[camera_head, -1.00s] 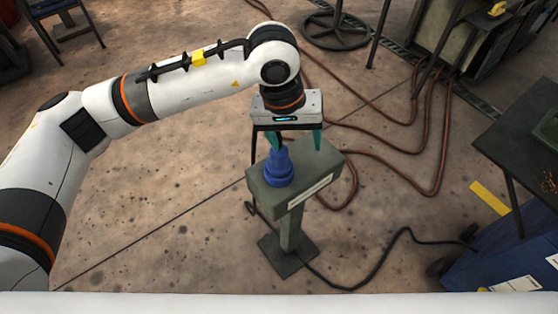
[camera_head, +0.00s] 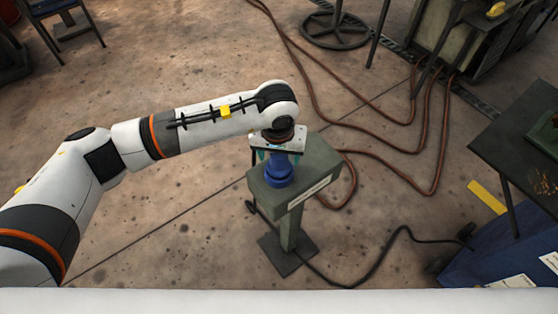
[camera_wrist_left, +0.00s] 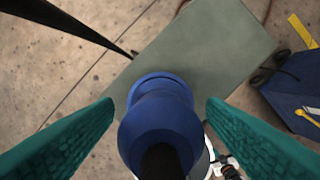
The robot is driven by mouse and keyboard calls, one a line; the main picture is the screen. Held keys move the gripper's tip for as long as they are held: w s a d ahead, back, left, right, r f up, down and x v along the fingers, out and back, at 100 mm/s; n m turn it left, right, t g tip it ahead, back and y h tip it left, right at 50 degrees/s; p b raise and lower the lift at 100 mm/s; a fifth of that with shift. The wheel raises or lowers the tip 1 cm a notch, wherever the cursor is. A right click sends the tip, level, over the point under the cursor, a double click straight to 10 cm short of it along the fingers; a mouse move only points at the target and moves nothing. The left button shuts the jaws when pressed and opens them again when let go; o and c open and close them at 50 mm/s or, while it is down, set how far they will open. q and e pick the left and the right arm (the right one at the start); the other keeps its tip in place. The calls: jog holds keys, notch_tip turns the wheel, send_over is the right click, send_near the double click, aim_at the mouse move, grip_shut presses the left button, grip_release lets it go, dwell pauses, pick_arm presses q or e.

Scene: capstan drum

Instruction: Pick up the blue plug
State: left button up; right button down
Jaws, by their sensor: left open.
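The blue plug (camera_head: 280,172) stands upright on top of a grey-green pedestal (camera_head: 319,167). The plug also shows in the left wrist view (camera_wrist_left: 160,118), between the two teal fingers and apart from both. My left gripper (camera_head: 278,156) is at the plug's upper part, with its body just above and behind it in the head view. In the left wrist view the left gripper (camera_wrist_left: 160,112) is open, with a gap on each side of the plug. The plug's top is partly hidden by the gripper in the head view. My right gripper is not in view.
The pedestal's foot (camera_head: 288,256) rests on the floor, with a black cable (camera_head: 375,270) running right from it. Brown hoses (camera_head: 400,180) lie behind. A dark table (camera_head: 530,150) and a blue cart (camera_head: 500,245) stand at the right. The floor left of the pedestal is clear.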

pick_arm(q)
jog(key=shift+w+f, duration=0.1)
jog(key=shift+f, duration=0.35)
jog(key=shift+c, duration=0.4)
jog(key=c, duration=1.2)
